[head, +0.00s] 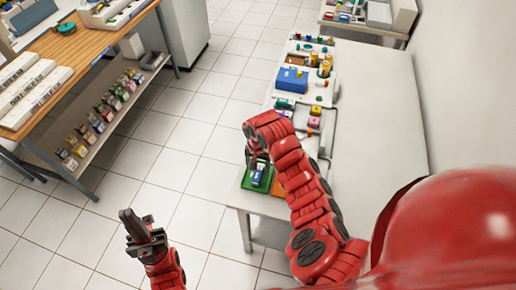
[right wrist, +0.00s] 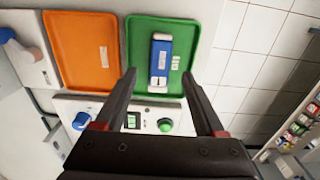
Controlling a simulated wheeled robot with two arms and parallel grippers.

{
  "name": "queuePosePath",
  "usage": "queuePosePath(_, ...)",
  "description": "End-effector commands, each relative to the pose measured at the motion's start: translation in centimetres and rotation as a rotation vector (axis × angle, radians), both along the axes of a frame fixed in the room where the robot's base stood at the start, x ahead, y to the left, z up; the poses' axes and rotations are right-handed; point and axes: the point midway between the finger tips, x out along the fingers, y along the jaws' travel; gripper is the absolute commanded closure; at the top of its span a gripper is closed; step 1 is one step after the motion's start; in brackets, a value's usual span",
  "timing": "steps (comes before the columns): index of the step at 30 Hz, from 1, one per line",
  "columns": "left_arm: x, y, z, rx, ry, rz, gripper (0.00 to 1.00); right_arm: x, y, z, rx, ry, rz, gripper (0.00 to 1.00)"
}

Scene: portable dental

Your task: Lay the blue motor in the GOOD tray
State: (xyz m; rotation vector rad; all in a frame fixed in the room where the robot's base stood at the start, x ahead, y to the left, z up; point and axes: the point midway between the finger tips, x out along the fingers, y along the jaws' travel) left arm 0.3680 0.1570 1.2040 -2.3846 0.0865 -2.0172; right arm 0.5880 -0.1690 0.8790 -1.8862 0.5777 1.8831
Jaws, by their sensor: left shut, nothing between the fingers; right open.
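The blue motor (right wrist: 161,62), with white end parts, lies inside the green tray (right wrist: 138,35), lengthwise along it. A small label on the tray is too small to read. In the head view the motor (head: 257,177) shows in the green tray (head: 247,183) at the bench's near end. My right gripper (right wrist: 159,76) is open above the tray, its fingers spread on either side of the motor's lower end; contact cannot be told. My left gripper (head: 126,217) is shut and empty, over the floor at lower left.
An orange tray (right wrist: 77,50) lies beside the green one. A panel with a blue knob (right wrist: 82,121) and a green knob (right wrist: 165,125) sits next to the trays. A blue box (head: 291,79) stands farther along the white bench (head: 370,110). A wooden workbench (head: 75,50) stands left.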

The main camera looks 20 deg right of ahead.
Motion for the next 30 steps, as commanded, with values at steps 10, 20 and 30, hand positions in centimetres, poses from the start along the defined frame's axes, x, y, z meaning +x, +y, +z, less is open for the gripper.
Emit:
queuePosePath(10, 0.0, 0.0, 1.2, 0.0, 0.0, 0.0, 1.0, 0.0, 0.0, 8.6, -0.003, 0.002, 0.0, 0.29)
queuePosePath(20, 0.0, 0.0, 2.5, 0.0, 0.0, 0.0, 1.0, -0.1, 0.1, 13.1, -0.001, 0.003, 0.001, 0.29)
queuePosePath(30, 0.0, 0.0, 2.7, 0.0, 0.0, 0.0, 1.0, 0.0, 0.0, 14.0, 0.001, 0.003, -0.001, 0.29)
